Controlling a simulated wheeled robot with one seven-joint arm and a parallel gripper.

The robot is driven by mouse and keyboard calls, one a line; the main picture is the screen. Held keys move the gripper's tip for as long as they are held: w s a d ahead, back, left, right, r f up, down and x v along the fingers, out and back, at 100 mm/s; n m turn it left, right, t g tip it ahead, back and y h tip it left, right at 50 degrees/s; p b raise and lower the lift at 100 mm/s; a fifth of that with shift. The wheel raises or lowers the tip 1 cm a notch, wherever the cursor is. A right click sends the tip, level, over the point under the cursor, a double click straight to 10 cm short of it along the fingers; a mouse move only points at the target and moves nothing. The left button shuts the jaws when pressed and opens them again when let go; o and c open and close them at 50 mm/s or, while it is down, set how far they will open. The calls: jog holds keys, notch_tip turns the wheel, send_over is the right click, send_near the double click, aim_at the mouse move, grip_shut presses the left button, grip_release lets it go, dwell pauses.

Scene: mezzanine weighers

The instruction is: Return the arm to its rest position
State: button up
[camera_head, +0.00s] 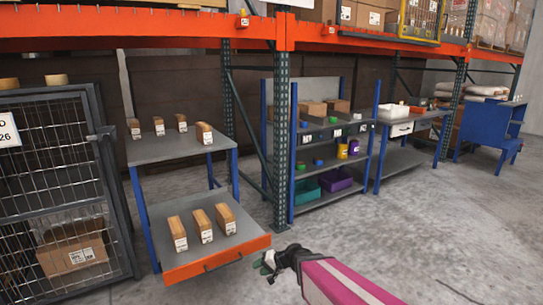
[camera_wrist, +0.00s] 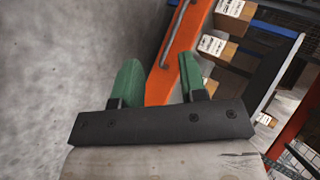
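My gripper (camera_wrist: 157,78) shows in the wrist view with its two green fingers spread apart and nothing between them. Behind the fingers are bare floor and the orange front edge of a shelf. In the head view my gripper (camera_head: 266,264) is small, at the lower middle, just right of the orange-fronted lower shelf (camera_head: 214,262). My arm reaches up to it from the bottom edge. I cannot tell from the head view whether the gripper touches the shelf.
Several brown boxes with white labels stand on the two-level rack's upper shelf (camera_head: 172,150) and lower shelf. A wire cage (camera_head: 60,160) is at left. A blue-post shelving unit (camera_head: 325,195) and a workbench (camera_head: 405,160) stand behind. The concrete floor (camera_head: 440,240) at right is clear.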

jog(key=s+d+r+h, duration=0.2)
jog(key=d+h, duration=0.1)
jog(key=d, duration=0.4)
jog(key=s+d+r+g+h, duration=0.1)
jog(key=s+d+r+h, duration=0.1)
jog(key=d, duration=0.6)
jog(key=s+d+r+g+h, duration=0.1)
jog(key=s+d+r+h, duration=0.1)
jog(key=d+h, duration=0.3)
jog(key=d+r, duration=0.1)
jog(key=d, duration=0.2)
jog(key=shift+s+d+r+n+h, duration=0.25)
jog(key=shift+s+r+n+h, duration=0.05)
jog(key=shift+s+n+h, duration=0.1)
